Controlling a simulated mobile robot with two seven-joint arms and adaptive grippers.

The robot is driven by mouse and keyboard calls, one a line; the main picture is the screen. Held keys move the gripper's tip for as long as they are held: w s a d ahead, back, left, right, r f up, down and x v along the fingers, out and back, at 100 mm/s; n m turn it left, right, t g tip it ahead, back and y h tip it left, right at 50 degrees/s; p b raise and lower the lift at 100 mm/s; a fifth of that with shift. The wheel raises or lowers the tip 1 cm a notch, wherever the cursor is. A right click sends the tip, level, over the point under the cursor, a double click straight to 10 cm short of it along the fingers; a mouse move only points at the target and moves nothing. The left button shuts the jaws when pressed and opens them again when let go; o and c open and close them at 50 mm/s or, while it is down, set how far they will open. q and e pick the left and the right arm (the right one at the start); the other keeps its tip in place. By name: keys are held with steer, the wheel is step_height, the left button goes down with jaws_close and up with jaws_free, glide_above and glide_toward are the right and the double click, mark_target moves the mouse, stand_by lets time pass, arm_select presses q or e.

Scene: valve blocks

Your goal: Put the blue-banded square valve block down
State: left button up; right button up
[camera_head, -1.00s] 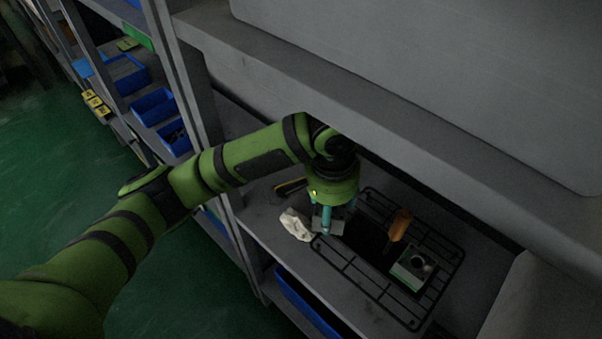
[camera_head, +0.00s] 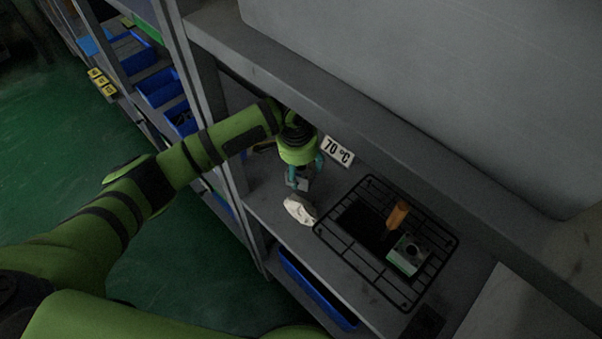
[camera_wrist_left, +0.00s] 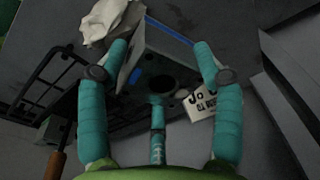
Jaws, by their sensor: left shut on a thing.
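My left gripper (camera_head: 304,178) is over the shelf, beyond the white cloth and to the left of the wire rack. It is shut on the blue-banded square valve block (camera_head: 303,184), mostly hidden by the fingers in the head view. A second square block with a green side (camera_head: 407,254) sits on the rack. My right gripper is not in view.
The black wire rack (camera_head: 345,262) holds a dark patch and a brown-handled tool (camera_head: 396,213). A crumpled white cloth (camera_head: 299,209) lies near the shelf's front edge. A "70 °C" sign (camera_head: 338,151) stands behind. The upper shelf (camera_head: 370,120) hangs over the area.

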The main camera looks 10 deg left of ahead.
mark_target(300, 179)
arm_select(q)
step_height(300, 179, down, 3)
steer(key=shift+s+f+p, duration=0.1)
steer(key=shift+p, duration=0.35)
steer(key=shift+s+f, duration=0.15)
steer(key=shift+f, duration=0.05)
steer(key=o, duration=1.6)
steer(key=shift+f, duration=0.2)
steer(key=shift+r, duration=0.1)
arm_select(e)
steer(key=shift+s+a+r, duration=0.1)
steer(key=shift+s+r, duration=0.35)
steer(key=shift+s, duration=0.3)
arm_select(q)
steer(key=shift+r, duration=0.15)
steer(key=shift+r, duration=0.3)
steer(key=r, duration=0.3)
steer(key=r+b, duration=0.1)
steer(key=r, duration=0.7)
steer(key=shift+s+a+r+b, duration=0.2)
steer(key=shift+s+a+b, duration=0.05)
steer(key=shift+s+b, duration=0.15)
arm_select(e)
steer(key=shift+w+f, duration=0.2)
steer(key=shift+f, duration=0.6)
